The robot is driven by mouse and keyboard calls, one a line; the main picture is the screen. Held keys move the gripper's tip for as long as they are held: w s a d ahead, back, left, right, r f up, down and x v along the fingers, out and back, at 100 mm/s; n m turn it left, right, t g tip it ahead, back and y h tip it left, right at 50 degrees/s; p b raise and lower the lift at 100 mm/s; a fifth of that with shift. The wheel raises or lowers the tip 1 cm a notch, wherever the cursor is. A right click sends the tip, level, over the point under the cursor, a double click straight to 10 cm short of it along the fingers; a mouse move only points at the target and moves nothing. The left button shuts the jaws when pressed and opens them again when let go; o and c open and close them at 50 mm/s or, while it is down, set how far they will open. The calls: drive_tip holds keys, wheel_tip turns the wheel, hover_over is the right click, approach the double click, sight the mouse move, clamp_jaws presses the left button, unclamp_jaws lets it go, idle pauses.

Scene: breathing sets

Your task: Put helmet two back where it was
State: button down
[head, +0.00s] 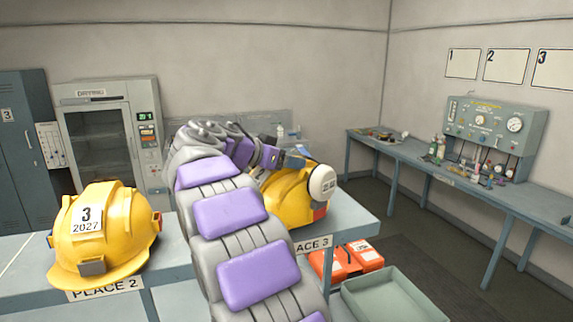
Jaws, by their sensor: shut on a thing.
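A yellow helmet (100,240) marked "3 2027" sits on the bench (180,275) above the label "PLACE 2" (103,289). A second yellow helmet (287,197) is at the bench's right part, above the label ending in "ACE 3" (312,244). It has a white round part (322,183) on its right side; its number is not visible. My gripper (290,160) is shut on this second helmet at its top. My purple and grey arm hides its left side, and I cannot tell whether it touches the bench.
Orange cases (345,263) and a grey-green bin (395,297) stand on the floor right of the bench. A drying cabinet (110,135) and a blue locker (20,150) stand behind. A gauge panel (495,125) stands on the right wall bench (480,192).

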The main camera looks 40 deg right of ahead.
drive_tip(key=shift+f, duration=0.3)
drive_tip(key=shift+d+f, duration=0.15)
drive_tip(key=shift+f, duration=0.1)
drive_tip(key=shift+x, duration=0.9)
drive_tip(key=shift+c, duration=2.1)
unclamp_jaws()
drive_tip(key=shift+s+d+r, duration=0.15)
drive_tip(key=shift+d, duration=0.05)
drive_tip(key=shift+o, duration=1.4)
drive_tip(key=shift+a, duration=0.4)
drive_tip(key=shift+o, duration=0.2)
drive_tip(key=shift+a+r, duration=0.1)
drive_tip(key=shift+a, duration=0.45)
drive_tip(key=shift+a+r, duration=0.35)
drive_tip(key=shift+a, duration=0.15)
wheel_tip(320, 180, up, 4)
hover_over(257, 181)
drive_tip(key=a, duration=0.1)
drive_tip(key=shift+f+b, duration=0.1)
drive_tip(key=shift+b, duration=0.3)
drive_tip(key=shift+d, duration=0.65)
drive_tip(key=shift+a, duration=0.1)
